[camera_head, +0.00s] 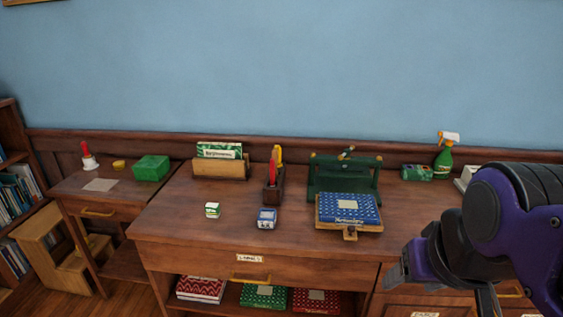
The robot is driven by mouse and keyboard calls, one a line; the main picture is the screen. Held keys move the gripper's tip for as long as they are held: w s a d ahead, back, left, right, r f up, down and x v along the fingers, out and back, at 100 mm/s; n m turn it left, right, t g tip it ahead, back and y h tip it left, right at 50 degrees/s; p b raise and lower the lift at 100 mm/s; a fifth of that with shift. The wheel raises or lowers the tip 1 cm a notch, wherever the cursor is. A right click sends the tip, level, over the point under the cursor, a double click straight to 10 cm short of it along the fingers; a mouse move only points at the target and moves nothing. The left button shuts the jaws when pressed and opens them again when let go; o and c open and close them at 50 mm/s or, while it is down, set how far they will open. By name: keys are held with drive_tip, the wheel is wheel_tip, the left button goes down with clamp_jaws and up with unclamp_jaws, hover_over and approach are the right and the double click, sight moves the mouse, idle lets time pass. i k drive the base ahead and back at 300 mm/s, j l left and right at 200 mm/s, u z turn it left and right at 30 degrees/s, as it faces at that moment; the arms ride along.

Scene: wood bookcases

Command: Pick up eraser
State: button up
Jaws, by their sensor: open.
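No object is clearly marked as the eraser. Two small block-like items stand on the desk (180,235) and could be it: a white and green block (212,210) at the left front and a blue and white block (267,218) near the middle front. My gripper (405,272) is at the lower right, in front of the desk's right part and well to the right of both blocks. It is open, with nothing seen in it. Its fingers are partly hidden by my purple wrist.
A pen holder (273,196), a wooden letter holder (220,170) and a green press-like device (344,181) with a blue book (348,208) stand on the desk. A spray bottle (444,157) is at the back right. The desk's left front is clear.

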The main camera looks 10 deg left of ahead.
sight(212, 209)
drive_tip(key=i+j, duration=0.15)
drive_tip(key=j, duration=0.15)
drive_tip(key=i+j, duration=0.1)
drive_tip(key=j, duration=0.2)
drive_tip(key=i+j, duration=0.15)
drive_tip(key=j, duration=0.15)
drive_tip(key=i+j, duration=0.1)
drive_tip(key=j, duration=0.2)
